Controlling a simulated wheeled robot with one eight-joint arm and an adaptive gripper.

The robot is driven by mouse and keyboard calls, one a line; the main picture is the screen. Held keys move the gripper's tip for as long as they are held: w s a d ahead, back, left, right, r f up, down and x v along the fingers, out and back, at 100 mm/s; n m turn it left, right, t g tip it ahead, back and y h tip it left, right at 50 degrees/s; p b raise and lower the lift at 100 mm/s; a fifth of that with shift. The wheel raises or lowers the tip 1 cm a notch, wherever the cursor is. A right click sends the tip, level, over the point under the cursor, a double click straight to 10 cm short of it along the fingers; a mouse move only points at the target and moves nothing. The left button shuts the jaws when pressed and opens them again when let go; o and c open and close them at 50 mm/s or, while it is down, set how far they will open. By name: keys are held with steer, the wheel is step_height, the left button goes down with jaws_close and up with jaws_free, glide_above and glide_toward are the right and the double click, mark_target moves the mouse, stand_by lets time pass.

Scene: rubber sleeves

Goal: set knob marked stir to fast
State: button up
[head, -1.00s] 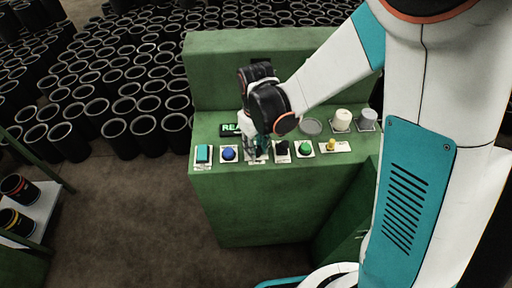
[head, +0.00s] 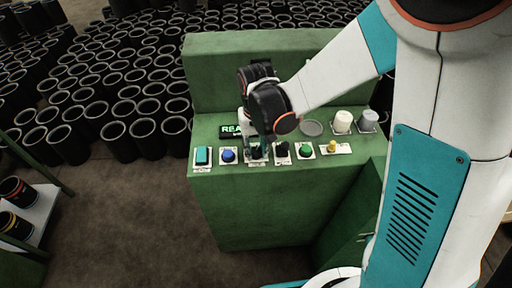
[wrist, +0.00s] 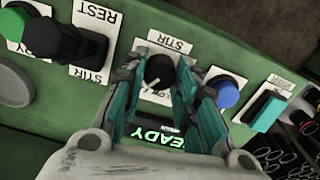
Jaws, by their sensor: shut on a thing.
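The black round knob (wrist: 160,72) sits on a white plate marked STIR in the wrist view, where the lettering shows upside down. Smaller lettering by its edge is partly covered and unreadable, and I cannot tell its setting. In the head view the knob (head: 256,153) is in the row on the green console. My gripper (wrist: 162,78) has its teal fingers on both sides of the knob, shut on it. In the head view my gripper (head: 258,145) is largely hidden behind its own dark wrist.
A blue button (wrist: 224,91) and a teal rocker switch (wrist: 268,108) lie on one side of the knob. A black selector (wrist: 82,45) marked REST and STIR and a green button (wrist: 16,28) lie on the other. A lit READY sign (wrist: 160,138) is close to the fingers.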

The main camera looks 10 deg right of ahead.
mark_target(256, 150)
steer(key=o, duration=1.1)
steer(key=shift+r, duration=3.8)
